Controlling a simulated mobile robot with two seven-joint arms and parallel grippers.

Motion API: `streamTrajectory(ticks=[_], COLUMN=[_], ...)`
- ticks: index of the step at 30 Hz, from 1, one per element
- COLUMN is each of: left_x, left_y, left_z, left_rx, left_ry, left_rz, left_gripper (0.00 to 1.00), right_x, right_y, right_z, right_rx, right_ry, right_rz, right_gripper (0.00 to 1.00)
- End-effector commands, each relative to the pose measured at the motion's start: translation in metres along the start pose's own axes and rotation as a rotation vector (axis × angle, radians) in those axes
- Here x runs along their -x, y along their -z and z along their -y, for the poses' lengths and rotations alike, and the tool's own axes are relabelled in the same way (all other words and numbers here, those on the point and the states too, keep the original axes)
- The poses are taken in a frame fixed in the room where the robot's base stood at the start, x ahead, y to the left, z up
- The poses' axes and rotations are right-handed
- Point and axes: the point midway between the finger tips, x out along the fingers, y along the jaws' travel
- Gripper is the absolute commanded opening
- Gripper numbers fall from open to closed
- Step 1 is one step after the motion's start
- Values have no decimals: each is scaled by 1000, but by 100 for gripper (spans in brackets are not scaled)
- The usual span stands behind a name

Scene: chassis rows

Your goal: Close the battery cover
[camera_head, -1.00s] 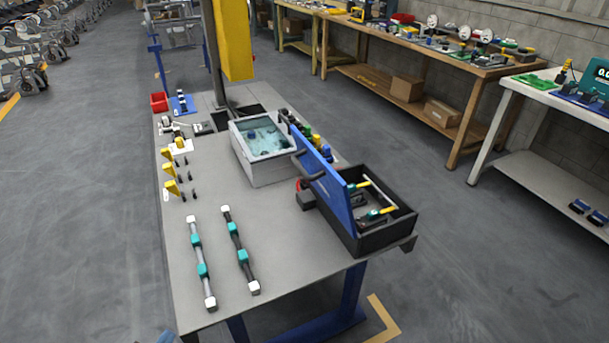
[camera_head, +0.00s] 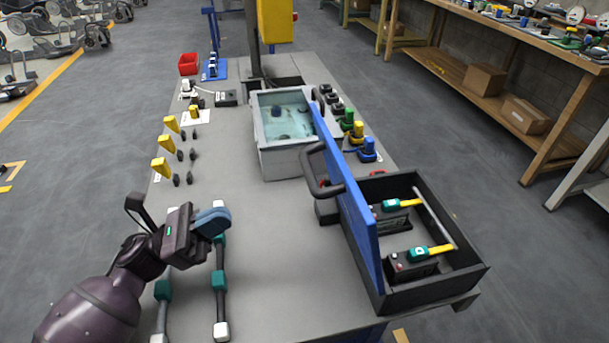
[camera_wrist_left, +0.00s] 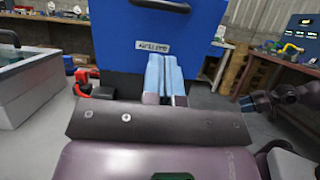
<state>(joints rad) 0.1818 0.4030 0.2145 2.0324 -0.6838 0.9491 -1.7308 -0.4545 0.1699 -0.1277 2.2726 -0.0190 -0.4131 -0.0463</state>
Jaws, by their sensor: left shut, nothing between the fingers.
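The battery cover (camera_head: 362,225) is a blue panel standing open, nearly upright, along the left edge of a black battery box (camera_head: 440,295). A black handle (camera_head: 318,172) sticks out from its left face. The cover (camera_wrist_left: 115,40) also fills the upper middle of the left wrist view, with a white label and the handle (camera_wrist_left: 160,5) at the top edge. My left gripper (camera_head: 211,222) is shut and empty, left of the cover and apart from it. Its pale blue fingers (camera_wrist_left: 166,80) lie together in the left wrist view. A dark arm, probably my right, shows at right there; its jaws are unclear.
Inside the box are two dark battery units with teal and yellow connectors (camera_head: 420,253). A tub of liquid (camera_head: 283,166) stands behind the cover. Two rods with teal collars (camera_head: 220,281) lie by my left gripper. Yellow pieces (camera_head: 161,168) stand at the left edge. The middle tabletop is clear.

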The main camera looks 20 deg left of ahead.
Motion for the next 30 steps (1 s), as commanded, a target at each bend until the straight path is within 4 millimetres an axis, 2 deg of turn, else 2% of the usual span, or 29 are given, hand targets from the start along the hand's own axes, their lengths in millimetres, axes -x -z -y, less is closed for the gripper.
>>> streamTrajectory(ticks=[5, 21, 30], left_x=[-20, -112, -137], left_y=[-3, -3, -2], left_z=[0, 0, 0], left_rx=[-4, -1, 2], left_ry=[5, 3, 0], left_rz=[4, 4, 2], left_gripper=[0, 0, 0], right_x=[3, 4, 5], right_y=[0, -3, -4], right_z=[-1, -1, -1], right_rx=[0, -9, -12], right_ry=[-2, -2, -2], right_rz=[1, 9, 13], right_gripper=[47, 47, 47])
